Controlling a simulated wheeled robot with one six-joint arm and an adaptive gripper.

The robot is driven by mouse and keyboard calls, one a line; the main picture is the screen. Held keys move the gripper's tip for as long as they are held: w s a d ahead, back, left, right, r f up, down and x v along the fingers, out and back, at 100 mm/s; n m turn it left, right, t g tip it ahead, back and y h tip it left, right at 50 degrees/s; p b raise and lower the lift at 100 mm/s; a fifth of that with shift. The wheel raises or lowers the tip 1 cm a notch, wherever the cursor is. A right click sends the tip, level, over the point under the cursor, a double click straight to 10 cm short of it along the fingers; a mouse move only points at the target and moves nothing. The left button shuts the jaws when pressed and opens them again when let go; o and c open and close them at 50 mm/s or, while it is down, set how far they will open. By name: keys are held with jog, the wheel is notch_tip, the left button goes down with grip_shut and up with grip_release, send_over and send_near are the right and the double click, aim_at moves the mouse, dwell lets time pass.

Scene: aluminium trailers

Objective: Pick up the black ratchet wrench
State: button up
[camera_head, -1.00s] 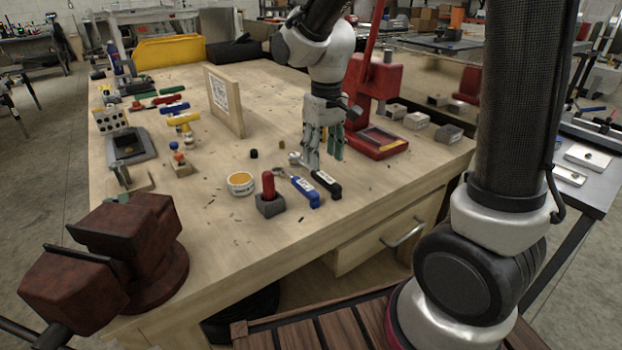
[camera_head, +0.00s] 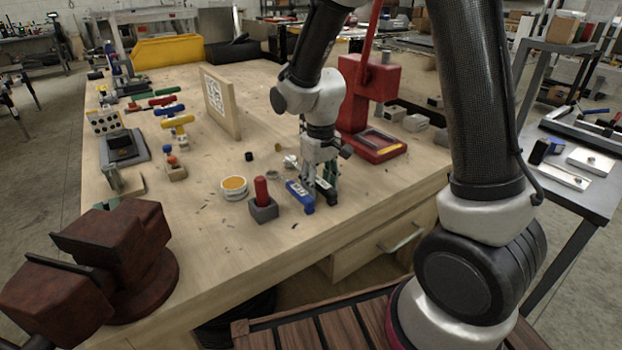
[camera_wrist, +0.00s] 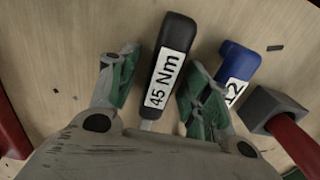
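The black ratchet wrench (camera_wrist: 176,35) lies on the wooden workbench, its black handle with a white "45 Nm" label showing in the wrist view. Its head end is hidden under my gripper. My gripper (camera_wrist: 163,62) is open, with one green-padded finger on each side of the handle and gaps to it on both sides. In the head view my gripper (camera_head: 318,192) is low over the bench, and the black handle (camera_head: 331,196) shows in part behind its fingers.
A blue-handled wrench (camera_wrist: 238,62) lies close to my right finger. Beyond it is a grey block with a red handle (camera_wrist: 285,125). In the head view, a yellow-topped tub (camera_head: 235,186) and a red press (camera_head: 372,100) stand nearby. The bench's front edge is close.

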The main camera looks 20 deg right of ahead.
grip_shut()
jog(key=shift+r, duration=0.15)
